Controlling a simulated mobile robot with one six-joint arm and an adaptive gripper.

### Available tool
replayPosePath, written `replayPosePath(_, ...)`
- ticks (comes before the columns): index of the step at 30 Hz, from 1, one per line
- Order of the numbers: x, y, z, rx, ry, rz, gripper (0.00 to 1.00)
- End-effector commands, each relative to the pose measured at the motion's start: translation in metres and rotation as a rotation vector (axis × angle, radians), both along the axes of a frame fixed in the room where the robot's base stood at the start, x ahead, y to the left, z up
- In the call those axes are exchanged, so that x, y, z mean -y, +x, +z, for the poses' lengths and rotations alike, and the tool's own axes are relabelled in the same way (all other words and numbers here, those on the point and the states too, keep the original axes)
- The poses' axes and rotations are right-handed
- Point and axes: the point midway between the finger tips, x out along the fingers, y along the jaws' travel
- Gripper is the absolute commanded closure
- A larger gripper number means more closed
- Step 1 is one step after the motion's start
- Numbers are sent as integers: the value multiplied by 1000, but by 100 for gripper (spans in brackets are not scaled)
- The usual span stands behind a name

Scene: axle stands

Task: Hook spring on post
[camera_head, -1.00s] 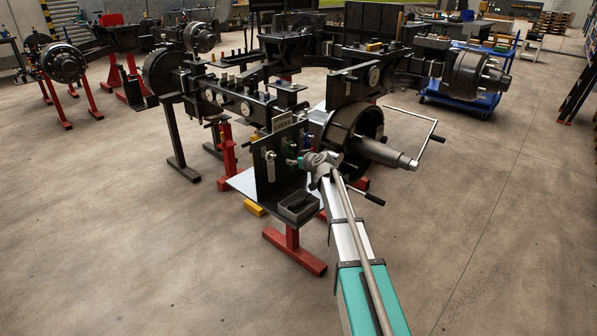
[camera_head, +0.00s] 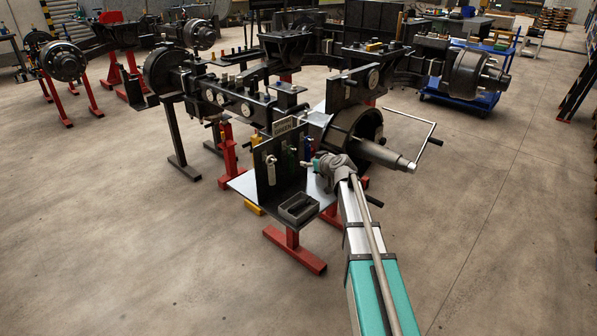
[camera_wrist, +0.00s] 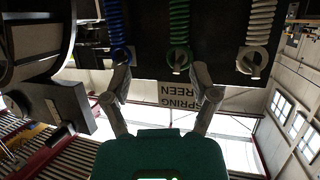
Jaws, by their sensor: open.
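A dark upright board (camera_head: 264,192) carries a pale spring (camera_head: 270,166) on its face in the head view. In the wrist view a blue spring (camera_wrist: 115,24), a green spring (camera_wrist: 180,24) and a white spring (camera_wrist: 259,25) lie in a row against the dark board, each with a hook or loop at its end. My gripper (camera_head: 309,163) is in front of the board, at its right side. In the wrist view my gripper (camera_wrist: 166,80) is open and empty, its fingertips apart on either side of the green spring's line. Contact cannot be told.
A sign (camera_head: 284,125) tops the board; in the wrist view the sign (camera_wrist: 177,94) shows SPRING and part of GREEN. A small grey tray (camera_head: 298,208) is at the board's foot. A hub spindle (camera_head: 385,155) and crank handle (camera_head: 436,140) stand right of my gripper. The front floor is clear.

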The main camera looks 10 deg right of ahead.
Motion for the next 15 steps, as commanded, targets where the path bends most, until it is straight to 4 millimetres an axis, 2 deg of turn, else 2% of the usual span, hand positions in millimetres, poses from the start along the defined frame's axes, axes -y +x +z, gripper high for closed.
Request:
replayPosePath(1,0,-1,7,-1,0,0,24)
replayPosePath(6,1,-2,14,-2,-2,0,24)
replayPosePath(15,2,-2,16,-3,-2,0,24)
